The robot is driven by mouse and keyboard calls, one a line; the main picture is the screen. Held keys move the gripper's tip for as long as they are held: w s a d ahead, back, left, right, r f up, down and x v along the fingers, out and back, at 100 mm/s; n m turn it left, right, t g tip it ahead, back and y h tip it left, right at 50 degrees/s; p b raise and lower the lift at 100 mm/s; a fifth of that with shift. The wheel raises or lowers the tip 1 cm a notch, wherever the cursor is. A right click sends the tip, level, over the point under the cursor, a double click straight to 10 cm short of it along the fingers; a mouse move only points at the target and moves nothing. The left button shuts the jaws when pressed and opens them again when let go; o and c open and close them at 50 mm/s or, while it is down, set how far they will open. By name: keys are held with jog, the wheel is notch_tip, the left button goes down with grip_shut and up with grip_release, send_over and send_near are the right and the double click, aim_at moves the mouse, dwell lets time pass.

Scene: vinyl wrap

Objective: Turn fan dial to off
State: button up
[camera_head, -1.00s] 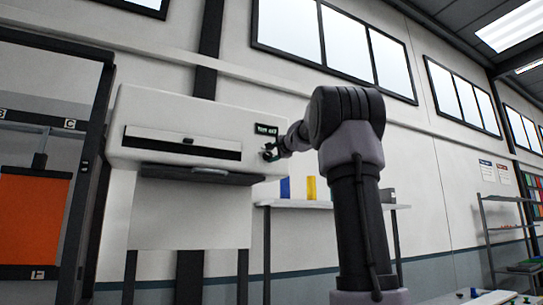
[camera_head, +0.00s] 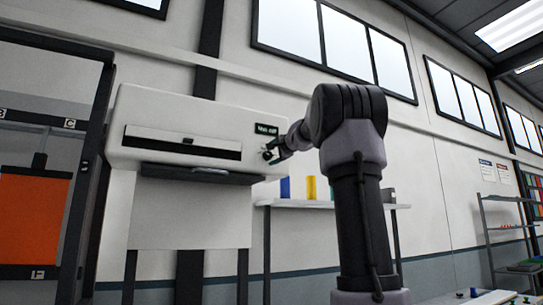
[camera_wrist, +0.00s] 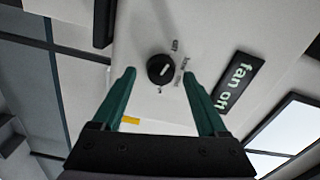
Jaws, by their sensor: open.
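The fan dial (camera_wrist: 160,70) is a round black knob with a white pointer on the pale front of the fan unit (camera_head: 145,108). Small printed labels, one reading OFF, lie to its right in the wrist view. The pointer appears to slant toward the right side there. My gripper (camera_wrist: 158,75) is open, its two green fingers on either side of the dial with visible gaps. I cannot tell how far the tips are from the panel. In the head view my gripper (camera_head: 273,153) is at the unit's right end and largely covers the dial.
A shelf (camera_head: 292,203) with blue and yellow items stands below and right of the unit. A black-framed rack with an orange panel (camera_head: 33,218) is at the left.

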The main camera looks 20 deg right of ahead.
jog(key=s, duration=1)
jog(key=shift+d, duration=0.15)
jog(key=shift+s, duration=0.1)
jog(key=s+a+f+n+g+y, duration=0.1)
jog(key=s+a+f+n+g, duration=0.2)
jog(key=s+a+f, duration=0.45)
jog(key=s+a+f+n+g+y, duration=0.1)
jog(key=s+a+f+n+g, duration=0.2)
jog(key=f, duration=0.8)
jog(key=s+a+f+n+g+y, duration=0.1)
jog(key=s+a+f+n+g, duration=0.1)
jog(key=s+a+f, duration=0.6)
jog(key=s+f+n+g, duration=0.1)
jog(key=s+f, duration=0.2)
jog(key=f, duration=0.4)
jog(key=s+f+n+g+h, duration=0.1)
jog(key=s+f+n+g, duration=0.1)
jog(key=s+f, duration=0.2)
notch_tip(320, 180, down, 3)
jog(key=shift+a+f+h, duration=0.15)
jog(key=shift+a+h, duration=0.05)
jog(key=shift+h, duration=0.1)
